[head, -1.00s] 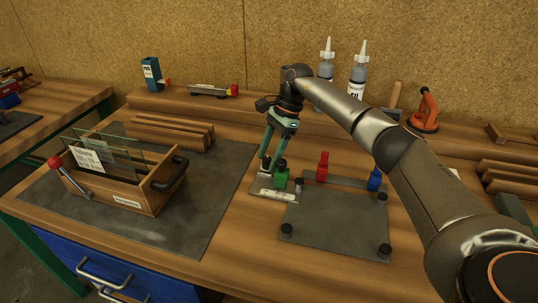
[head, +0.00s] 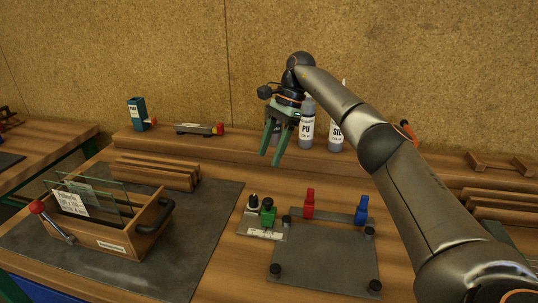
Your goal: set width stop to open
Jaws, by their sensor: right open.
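A small metal plate (head: 250,228) with a white label strip stands at the left edge of a dark fixture plate (head: 325,262). On it are a black-and-pale knob (head: 253,202) and a green block (head: 268,213) with a black top. I cannot read the label or tell for certain which part is the width stop. A red block (head: 309,204) and a blue block (head: 361,211) stand along the fixture's back edge. My right gripper (head: 273,158) is open and empty, pointing down, well above and behind the green block. My left gripper is out of view.
A wooden box (head: 120,238) holding glass panes, with a red-knobbed lever (head: 37,207), stands on a dark mat at left. Bottles labelled PU (head: 306,130) and SIL (head: 336,132) stand close behind my right gripper.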

